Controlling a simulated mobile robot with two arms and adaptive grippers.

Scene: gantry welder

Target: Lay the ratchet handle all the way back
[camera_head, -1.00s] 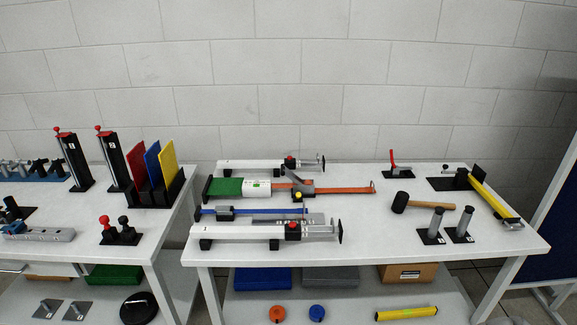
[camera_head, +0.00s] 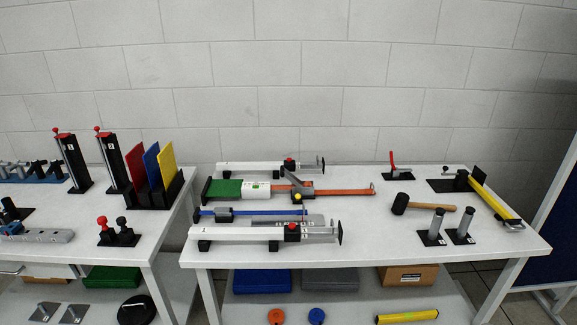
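The ratchet (camera_head: 301,190) sits on an orange strap (camera_head: 345,190) in the middle of the right table. Its grey handle (camera_head: 293,178) slants up and to the left from the ratchet body, so it is raised and tilted. The strap runs left to a green block (camera_head: 225,189) with a white label (camera_head: 257,189). Neither of my grippers is in view.
White bar clamps (camera_head: 255,168) lie behind and in front (camera_head: 245,233) of the strap. A blue bar clamp (camera_head: 265,211) lies between. The table's front right is clear.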

